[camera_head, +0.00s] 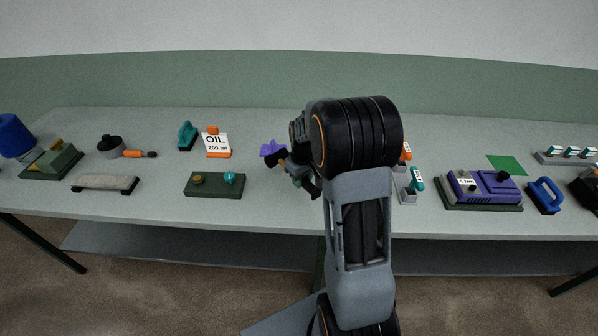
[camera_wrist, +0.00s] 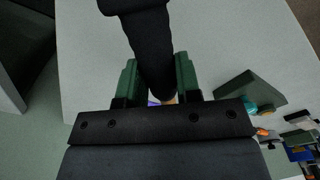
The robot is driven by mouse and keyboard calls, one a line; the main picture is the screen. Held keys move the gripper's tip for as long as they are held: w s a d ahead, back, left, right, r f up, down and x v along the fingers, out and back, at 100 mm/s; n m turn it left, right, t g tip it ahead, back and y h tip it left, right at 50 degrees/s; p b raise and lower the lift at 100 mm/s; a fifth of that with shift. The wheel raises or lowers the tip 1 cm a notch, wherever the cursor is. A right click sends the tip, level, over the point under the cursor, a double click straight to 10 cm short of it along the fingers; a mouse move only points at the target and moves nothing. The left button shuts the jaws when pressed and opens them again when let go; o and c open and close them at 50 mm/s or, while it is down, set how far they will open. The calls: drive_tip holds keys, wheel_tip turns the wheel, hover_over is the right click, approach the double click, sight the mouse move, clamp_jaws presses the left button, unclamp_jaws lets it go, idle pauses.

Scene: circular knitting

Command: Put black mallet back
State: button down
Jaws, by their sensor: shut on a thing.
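The black mallet (camera_wrist: 150,50) runs between the two green fingers of my gripper (camera_wrist: 157,85) in the wrist view. Its wider black end is at the top edge of that view and partly cut off. My gripper is shut on it above the grey table. In the head view my gripper (camera_head: 298,172) is left of my wrist and partly hidden by my arm. A dark part beside it may be the mallet, but I cannot tell clearly.
On the grey table (camera_head: 150,215), a green block with knobs (camera_head: 205,188) and an oil container (camera_head: 216,145) stand left of my gripper. A purple thing (camera_head: 270,147) is behind it. A purple device (camera_head: 480,188), a blue handle (camera_head: 545,194) and a bare green patch (camera_head: 507,165) are right.

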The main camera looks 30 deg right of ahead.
drive_tip(key=shift+s+d, duration=0.1)
drive_tip(key=shift+d, duration=0.1)
drive_tip(key=shift+r, duration=0.25)
drive_tip(key=shift+f+b, duration=2.75)
drive_tip(key=shift+f, duration=0.9)
drive_tip(key=c, duration=0.7)
unclamp_jaws()
drive_tip(key=shift+c, duration=0.2)
drive_tip(key=shift+s, duration=0.1)
drive_tip(key=r, duration=1.3)
drive_tip(key=shift+s+r, duration=0.25)
drive_tip(key=shift+r, duration=0.15)
